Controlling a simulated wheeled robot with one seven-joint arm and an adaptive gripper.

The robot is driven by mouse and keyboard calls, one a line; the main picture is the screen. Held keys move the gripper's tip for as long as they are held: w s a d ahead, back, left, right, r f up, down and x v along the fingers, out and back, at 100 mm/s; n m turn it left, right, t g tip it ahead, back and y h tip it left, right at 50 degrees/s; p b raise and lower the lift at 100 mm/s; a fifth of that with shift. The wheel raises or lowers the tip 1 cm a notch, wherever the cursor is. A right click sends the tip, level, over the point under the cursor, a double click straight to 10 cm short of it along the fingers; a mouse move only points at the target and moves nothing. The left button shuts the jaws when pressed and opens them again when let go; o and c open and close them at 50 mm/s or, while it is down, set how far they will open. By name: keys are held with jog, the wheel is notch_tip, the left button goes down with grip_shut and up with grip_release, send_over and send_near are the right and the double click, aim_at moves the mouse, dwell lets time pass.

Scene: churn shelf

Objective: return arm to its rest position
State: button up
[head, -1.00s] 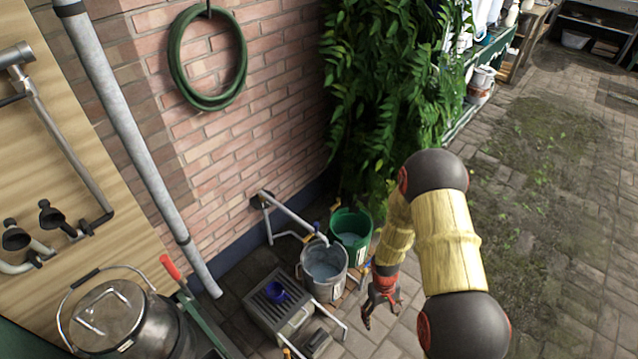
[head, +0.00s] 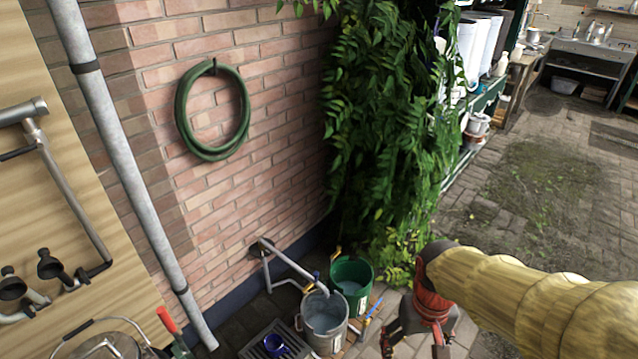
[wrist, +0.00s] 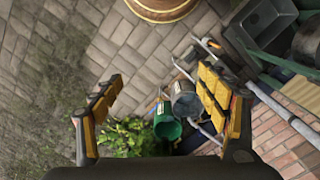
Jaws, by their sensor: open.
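My gripper (head: 418,340) is at the lower right of the head view, at the end of my arm, which reaches in from the right edge. Its fingers are spread and hold nothing. In the wrist view my gripper (wrist: 160,110) shows two yellow-padded fingers wide apart with paving between and beyond them. The gripper is in the air to the right of a grey bucket (head: 324,325) and a green bucket (head: 340,270), apart from both as far as I can tell.
A wall pipe reaches over the grey bucket. Hanging ivy (head: 375,130) covers the wall beside a green shelf. A hose (head: 182,120) hangs on the brick wall. Open paving (head: 540,190) lies at the right.

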jog(key=s+r+t, duration=0.4)
jog(key=r+t, duration=0.2)
jog(key=r, duration=0.9)
jog(key=shift+a+r+p, duration=0.25)
jog(key=shift+p, duration=0.15)
